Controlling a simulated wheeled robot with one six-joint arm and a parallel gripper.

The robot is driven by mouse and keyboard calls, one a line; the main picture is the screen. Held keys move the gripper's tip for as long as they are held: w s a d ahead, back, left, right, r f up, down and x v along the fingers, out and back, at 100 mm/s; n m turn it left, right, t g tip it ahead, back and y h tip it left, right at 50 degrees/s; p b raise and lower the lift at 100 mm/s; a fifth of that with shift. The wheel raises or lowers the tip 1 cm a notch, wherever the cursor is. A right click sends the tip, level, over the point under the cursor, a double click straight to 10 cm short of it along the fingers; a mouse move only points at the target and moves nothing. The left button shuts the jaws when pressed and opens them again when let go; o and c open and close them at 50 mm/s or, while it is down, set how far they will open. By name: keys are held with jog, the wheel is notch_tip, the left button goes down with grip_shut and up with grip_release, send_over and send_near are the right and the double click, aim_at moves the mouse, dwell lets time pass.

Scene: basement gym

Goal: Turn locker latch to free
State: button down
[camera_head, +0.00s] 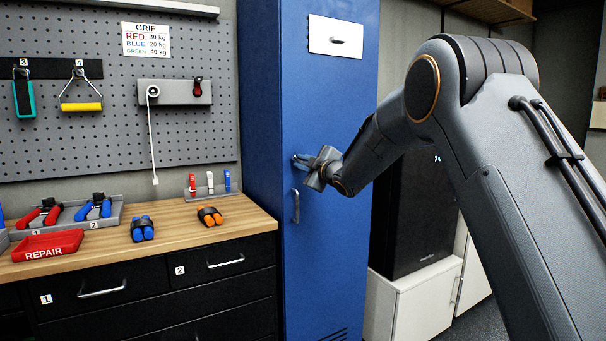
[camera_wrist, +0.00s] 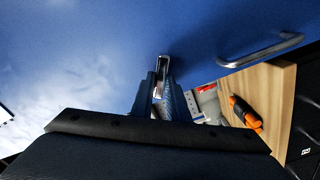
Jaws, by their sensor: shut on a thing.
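The blue locker (camera_head: 325,255) stands in the middle of the head view, with its door closed. My gripper (camera_head: 302,160) is at the door, a little above the silver pull handle (camera_head: 295,205). In the wrist view, my gripper's two fingers (camera_wrist: 162,90) are shut on a small silver latch (camera_wrist: 163,62) that stands out from the blue door. The latch's far end shows past the fingertips, and the rest is hidden between them. In the head view the fingers largely hide the latch. The pull handle also shows at the upper right of the wrist view (camera_wrist: 262,51).
A wooden-topped bench (camera_head: 180,239) with a red REPAIR tray (camera_head: 48,243) and several hand grips stands left of the locker. Above it hangs a pegboard (camera_head: 100,120). A black speaker (camera_head: 412,215) on a white cabinet (camera_head: 420,305) stands to the right, behind my arm.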

jog(key=n+b, duration=0.6)
jog(key=b, duration=0.1)
jog(key=shift+f, duration=0.3)
jog(key=shift+n+b, duration=0.3)
jog(key=shift+b, duration=0.05)
jog(key=c, duration=1.7)
grip_release()
jog(key=shift+r, duration=0.1)
jog(key=shift+s, duration=0.1)
jog(key=v, duration=0.7)
jog(key=shift+s+d, duration=0.2)
jog(key=shift+s, duration=0.05)
